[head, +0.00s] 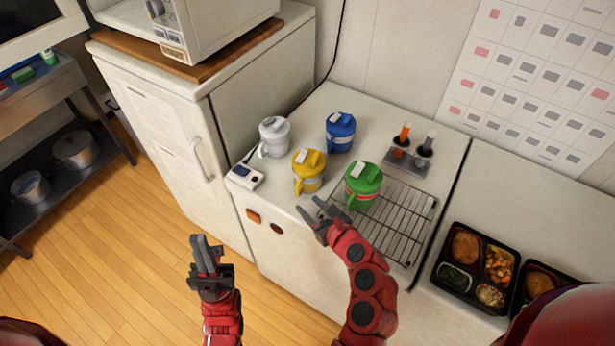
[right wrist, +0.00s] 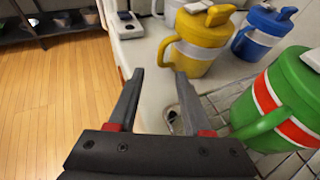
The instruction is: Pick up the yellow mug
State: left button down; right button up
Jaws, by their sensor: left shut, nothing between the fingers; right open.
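The yellow mug (head: 308,172) stands upright with its lid on, on the white counter near its front edge. It also shows in the right wrist view (right wrist: 200,42), beyond the fingertips, with its handle on the left side. My right gripper (head: 312,211) is open and empty at the counter's front edge, just in front of the yellow mug and apart from it; its two fingers show in the right wrist view (right wrist: 158,82). My left gripper (head: 200,245) is shut and empty, over the floor in front of the cabinet.
A green mug (head: 363,181) stands close on the right, by a wire rack (head: 402,219). A blue mug (head: 340,130) and a white mug (head: 274,137) stand behind. A small white device (head: 245,177) lies left. Bento trays (head: 447,277) sit at the right.

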aim_at(298, 194)
jog(key=x, duration=0.1)
jog(key=p+x, duration=0.1)
jog(key=x, duration=0.1)
jog(key=p+x, duration=0.1)
jog(key=shift+w+a+r, duration=0.15)
jog(key=shift+w+r, duration=0.05)
jog(key=shift+w, duration=0.05)
jog(key=shift+w+a+f, duration=0.15)
jog(key=shift+w+f, duration=0.15)
jog(key=shift+f, duration=0.05)
grip_shut()
dwell(1.0)
